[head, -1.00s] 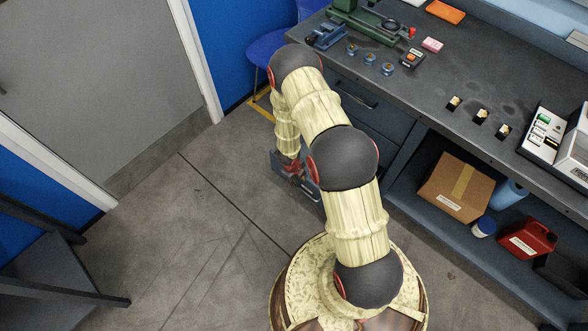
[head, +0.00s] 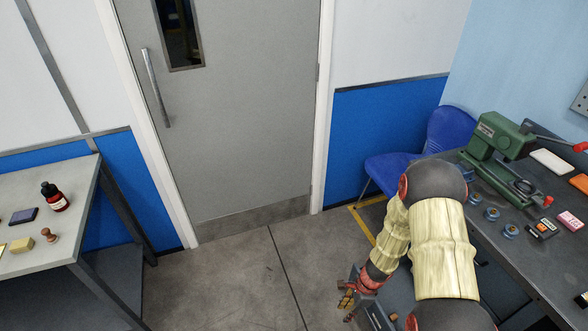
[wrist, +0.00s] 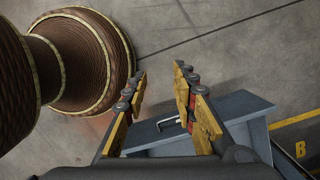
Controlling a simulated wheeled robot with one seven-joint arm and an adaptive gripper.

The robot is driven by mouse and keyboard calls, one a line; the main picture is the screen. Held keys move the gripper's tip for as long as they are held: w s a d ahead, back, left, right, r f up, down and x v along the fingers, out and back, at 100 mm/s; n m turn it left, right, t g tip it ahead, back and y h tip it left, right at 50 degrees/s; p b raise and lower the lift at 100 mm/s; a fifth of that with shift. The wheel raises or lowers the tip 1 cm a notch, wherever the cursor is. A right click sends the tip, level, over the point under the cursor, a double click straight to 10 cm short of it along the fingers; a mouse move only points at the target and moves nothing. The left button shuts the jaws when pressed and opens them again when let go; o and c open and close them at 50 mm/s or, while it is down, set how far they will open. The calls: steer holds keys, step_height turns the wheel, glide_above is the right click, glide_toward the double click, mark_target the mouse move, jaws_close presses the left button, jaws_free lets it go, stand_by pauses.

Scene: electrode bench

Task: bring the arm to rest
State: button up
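My arm, in pale yellow sleeves with dark joints, reaches from the bottom right of the head view and bends down beside the bench. My gripper (head: 349,302) hangs low near the bench's left end, above the floor. In the wrist view my gripper (wrist: 160,76) has its two yellow-padded fingers spread apart with nothing between them. Below the fingers is a blue-grey cabinet part (wrist: 240,104) with a small handle; I cannot tell whether the fingers touch it.
The dark bench (head: 530,262) on the right bears a green press (head: 497,140) and small items. A blue chair (head: 447,137) stands behind it. A grey door (head: 225,120) is at the back. A table (head: 75,235) with a bottle (head: 55,198) is at left. The middle floor is clear.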

steer(key=s+r+n+t+h, duration=0.1)
steer(key=s+r+n, duration=0.4)
steer(key=r, duration=1.2)
steer(key=s+r+n+t+h, duration=0.1)
steer(key=s+r+n+t, duration=0.2)
steer(key=r, duration=1.5)
steer(key=s+r+n+t, duration=0.2)
steer(key=s+r+n, duration=0.5)
steer(key=r, duration=1)
steer(key=n, duration=0.2)
steer(key=shift+d+r+n+t+h+p, duration=0.2)
steer(key=shift+r+n+t+h+p, duration=0.1)
steer(key=shift+n+h, duration=0.1)
